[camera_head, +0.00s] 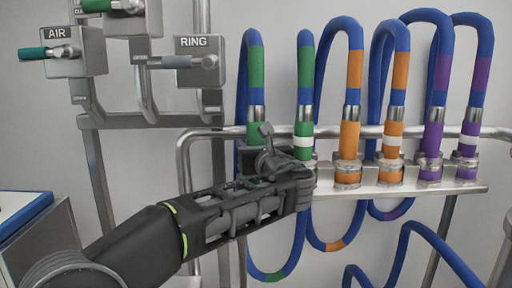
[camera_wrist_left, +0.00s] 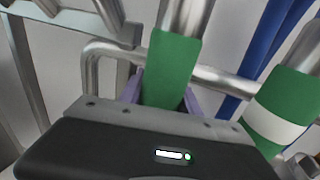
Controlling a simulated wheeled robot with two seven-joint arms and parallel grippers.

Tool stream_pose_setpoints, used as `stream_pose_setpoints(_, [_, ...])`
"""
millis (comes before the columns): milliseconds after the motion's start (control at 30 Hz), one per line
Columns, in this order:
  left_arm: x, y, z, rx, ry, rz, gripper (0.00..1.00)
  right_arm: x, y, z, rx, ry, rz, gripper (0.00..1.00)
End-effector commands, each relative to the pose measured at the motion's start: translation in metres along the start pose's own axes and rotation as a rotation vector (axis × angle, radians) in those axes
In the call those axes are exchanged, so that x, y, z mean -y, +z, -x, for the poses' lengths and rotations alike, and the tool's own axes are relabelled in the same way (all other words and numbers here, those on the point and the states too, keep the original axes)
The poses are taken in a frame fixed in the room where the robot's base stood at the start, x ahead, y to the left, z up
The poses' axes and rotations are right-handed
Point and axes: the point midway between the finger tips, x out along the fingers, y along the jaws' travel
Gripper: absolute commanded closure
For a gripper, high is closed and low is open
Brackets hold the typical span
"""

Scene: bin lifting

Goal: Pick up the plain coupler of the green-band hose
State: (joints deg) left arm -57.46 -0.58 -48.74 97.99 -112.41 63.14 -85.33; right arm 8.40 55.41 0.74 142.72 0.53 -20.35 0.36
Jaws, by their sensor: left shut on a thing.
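The plain green coupler (camera_head: 254,132) hangs at the left end of the hose rack, on a blue hose with a green band (camera_head: 256,66). It also shows upright in the left wrist view (camera_wrist_left: 173,65), with no white ring. My left gripper (camera_head: 262,158) is shut on this coupler, with a purple-grey finger on each side of it; the gripper hides its lower end in both views. Beside it on the right stands the green coupler with a white ring (camera_head: 303,130), also in the left wrist view (camera_wrist_left: 277,112). My right gripper is not in view.
Orange couplers (camera_head: 349,138) and purple couplers (camera_head: 432,140) stand farther right on the metal rack (camera_head: 400,189). A metal rail (camera_head: 225,131) runs behind the couplers. AIR (camera_head: 74,52) and RING (camera_head: 198,62) valve boxes are at upper left. Hose loops hang below the rack.

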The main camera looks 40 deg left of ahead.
Motion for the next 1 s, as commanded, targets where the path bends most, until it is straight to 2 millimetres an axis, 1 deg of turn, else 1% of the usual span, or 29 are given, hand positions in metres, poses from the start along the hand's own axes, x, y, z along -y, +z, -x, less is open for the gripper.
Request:
stream_pose_setpoints(33, [0.0,0.0,0.0,0.0,0.0,0.0,0.79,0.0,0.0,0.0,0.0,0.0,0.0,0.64])
stream_pose_setpoints(300, [0.0,0.0,0.0,0.0,0.0,0.0,1.0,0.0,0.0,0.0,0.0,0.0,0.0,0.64])
stream_pose_setpoints(767, [0.0,0.003,0.0,0.002,0.0,0.002,1.0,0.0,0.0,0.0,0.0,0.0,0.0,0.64])
stream_pose_setpoints(867, [0.0,0.011,0.0,0.003,0.001,0.001,1.0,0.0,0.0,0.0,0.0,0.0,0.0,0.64])
stream_pose_setpoints(1000, [0.0,0.032,0.0,0.004,0.001,0.002,1.0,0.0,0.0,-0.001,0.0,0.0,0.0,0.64])
